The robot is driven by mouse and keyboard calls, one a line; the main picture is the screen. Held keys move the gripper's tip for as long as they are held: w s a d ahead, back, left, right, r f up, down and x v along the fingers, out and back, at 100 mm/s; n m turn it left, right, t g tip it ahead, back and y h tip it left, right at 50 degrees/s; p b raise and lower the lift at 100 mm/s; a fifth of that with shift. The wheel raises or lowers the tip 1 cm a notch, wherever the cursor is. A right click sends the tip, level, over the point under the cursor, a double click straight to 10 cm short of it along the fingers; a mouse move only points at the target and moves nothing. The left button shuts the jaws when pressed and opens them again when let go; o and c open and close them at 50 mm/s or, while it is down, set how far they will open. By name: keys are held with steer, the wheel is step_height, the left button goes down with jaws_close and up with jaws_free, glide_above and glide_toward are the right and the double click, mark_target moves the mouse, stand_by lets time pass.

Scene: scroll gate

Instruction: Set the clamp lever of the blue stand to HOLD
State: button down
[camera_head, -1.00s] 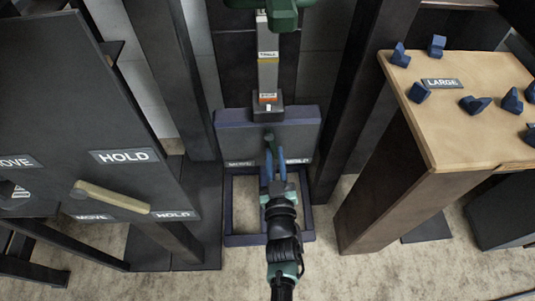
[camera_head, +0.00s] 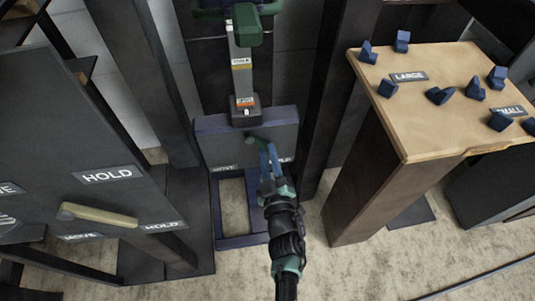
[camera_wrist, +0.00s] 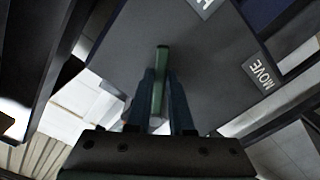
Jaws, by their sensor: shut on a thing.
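The blue stand (camera_head: 203,126) is in the middle of the head view, with a grey front panel (camera_head: 215,150) marked MOVE at lower left and HOLD at lower right. Its green clamp lever (camera_head: 257,139) runs from a pivot near the panel's upper middle down and right, toward the HOLD side. My gripper (camera_head: 268,150) is shut on the lever's outer part and hides some of it and the panel near the HOLD label. In the wrist view, the green lever (camera_wrist: 159,75) stands between the two fingers of my gripper (camera_wrist: 161,90). There, the MOVE label shows at the right.
At the left, a dark panel (camera_head: 40,130) has a similar tan lever (camera_head: 97,214) and HOLD and MOVE labels. At the right, a wooden stand (camera_head: 430,110) carries several blue blocks. Dark posts flank the blue stand. A green-handled upright (camera_head: 243,65) rises behind the panel.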

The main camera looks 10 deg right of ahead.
steer(key=c, duration=0.8)
jaws_free()
steer(key=s+p, duration=0.4)
steer(key=s, duration=0.9)
